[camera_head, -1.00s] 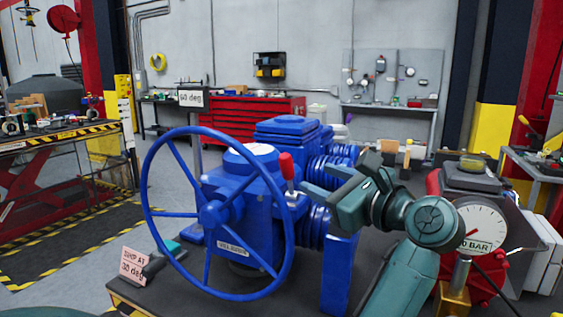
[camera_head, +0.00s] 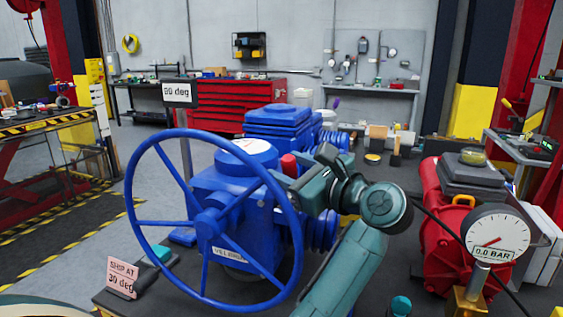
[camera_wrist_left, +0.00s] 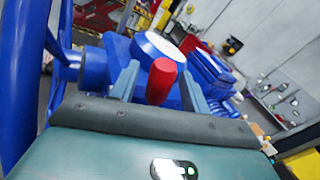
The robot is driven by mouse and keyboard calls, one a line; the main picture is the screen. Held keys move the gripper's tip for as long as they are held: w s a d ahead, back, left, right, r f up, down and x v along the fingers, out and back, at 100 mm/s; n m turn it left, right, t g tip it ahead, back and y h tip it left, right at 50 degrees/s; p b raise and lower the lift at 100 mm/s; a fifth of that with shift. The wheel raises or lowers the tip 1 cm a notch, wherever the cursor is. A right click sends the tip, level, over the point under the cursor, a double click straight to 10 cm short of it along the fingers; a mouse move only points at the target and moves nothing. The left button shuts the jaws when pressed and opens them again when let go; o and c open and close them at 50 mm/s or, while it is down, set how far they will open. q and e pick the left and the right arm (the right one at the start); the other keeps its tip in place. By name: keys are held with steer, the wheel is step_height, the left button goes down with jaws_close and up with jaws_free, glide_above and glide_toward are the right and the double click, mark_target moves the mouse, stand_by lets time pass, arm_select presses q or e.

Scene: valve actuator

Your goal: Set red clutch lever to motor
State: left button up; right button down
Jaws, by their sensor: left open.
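The red clutch lever (camera_head: 289,164) stands up on the blue valve actuator (camera_head: 225,190), beside the large blue handwheel (camera_head: 140,221). My left gripper (camera_head: 296,183) is at the lever, covering its lower part in the head view. In the left wrist view the red lever (camera_wrist_left: 161,82) stands between the two open fingers (camera_wrist_left: 160,88), one on each side. I cannot tell whether either finger touches it. My right gripper is not in view.
A red machine (camera_head: 440,215) with a pressure gauge (camera_head: 498,237) reading 0.0 BAR stands right of my arm. A "SHIP AT 30 deg" card (camera_head: 121,278) is at front left. A "90 deg" sign (camera_head: 178,94) stands behind the handwheel.

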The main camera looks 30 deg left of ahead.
arm_select(q)
steer(key=shift+a, duration=0.2)
jaws_close()
stand_by(0.5)
